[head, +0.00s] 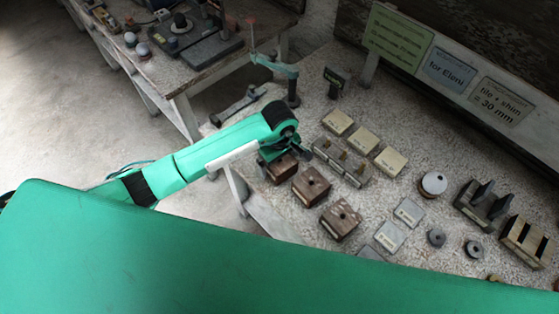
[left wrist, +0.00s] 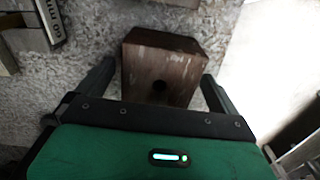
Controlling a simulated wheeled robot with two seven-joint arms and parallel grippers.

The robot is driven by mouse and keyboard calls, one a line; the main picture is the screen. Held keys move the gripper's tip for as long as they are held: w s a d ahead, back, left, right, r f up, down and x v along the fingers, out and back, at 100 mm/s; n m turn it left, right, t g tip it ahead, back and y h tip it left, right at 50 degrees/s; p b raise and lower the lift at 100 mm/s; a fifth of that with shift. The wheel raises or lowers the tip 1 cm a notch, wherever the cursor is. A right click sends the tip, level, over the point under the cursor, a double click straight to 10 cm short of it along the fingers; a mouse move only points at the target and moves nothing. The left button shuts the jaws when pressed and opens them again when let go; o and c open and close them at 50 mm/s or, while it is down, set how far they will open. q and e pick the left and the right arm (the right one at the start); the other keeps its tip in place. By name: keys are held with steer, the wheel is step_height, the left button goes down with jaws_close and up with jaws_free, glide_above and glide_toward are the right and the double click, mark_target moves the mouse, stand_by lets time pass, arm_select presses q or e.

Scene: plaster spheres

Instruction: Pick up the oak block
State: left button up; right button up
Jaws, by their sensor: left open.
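Three brown wooden blocks with a dark hole stand in a row on the table: one at my left gripper (head: 280,153), a middle one (head: 311,187) and a near one (head: 340,220). Their labels are too small to read, so I cannot tell by name which is oak. My left gripper is open over the farthest brown block (head: 284,172), partly hiding it. In the left wrist view this brown block (left wrist: 160,65) sits between the two spread fingers, with a gap beside each. My right gripper is not in view.
Pale blocks (head: 363,139) and grey blocks with brass tops stand just right of the brown row. Grey plates (head: 409,212), a white round piece (head: 433,184) and slotted stands (head: 484,205) lie farther right. The table's left edge is close to the gripper.

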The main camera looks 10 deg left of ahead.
arm_select(q)
steer(key=shift+f, duration=0.65)
steer(key=c, duration=1.3)
steer(key=shift+o, duration=0.2)
steer(key=shift+w+r, duration=0.1)
